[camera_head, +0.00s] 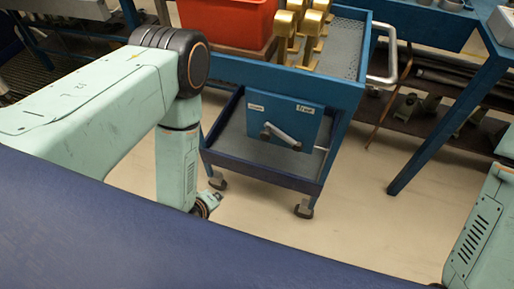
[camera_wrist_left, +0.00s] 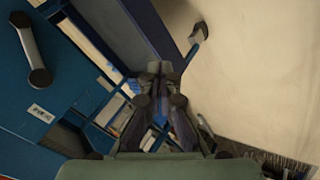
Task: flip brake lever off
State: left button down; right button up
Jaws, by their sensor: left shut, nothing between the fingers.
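The brake lever (camera_head: 284,135) is a light grey handle on the blue panel (camera_head: 258,117) of a wheeled cart. It slants from upper left to lower right. In the left wrist view the lever (camera_wrist_left: 33,48) shows at the upper left, clear of my fingers. My left gripper (camera_wrist_left: 158,72) is shut and empty in that view, to the right of the panel. In the head view it is mostly hidden behind my left forearm, left of and below the panel, apart from the lever. My right gripper is out of view; only part of my right arm shows at the right edge.
The panel carries two small white labels (camera_head: 305,109). The cart (camera_head: 285,178) has a dark lower tray and casters; its top holds a red bin (camera_head: 227,25) and brass weights (camera_head: 287,30). A blue table leg (camera_head: 440,130) stands at right. Pale floor (camera_head: 350,195) between is open.

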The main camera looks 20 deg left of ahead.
pick_arm(q)
jog(key=w+d+n+t+h+b, duration=0.1)
jog(key=w+n+t+b, duration=0.1)
jog(key=n+t, duration=0.3)
jog(key=w+d+n+t+b, duration=0.1)
jog(key=w+n+t, duration=0.4)
jog(key=n, duration=0.5)
jog(key=shift+w+d+r+n+t+h+b, duration=0.2)
jog(key=shift+w+n+t+h+b, duration=0.1)
jog(key=shift+t+h+b, duration=0.15)
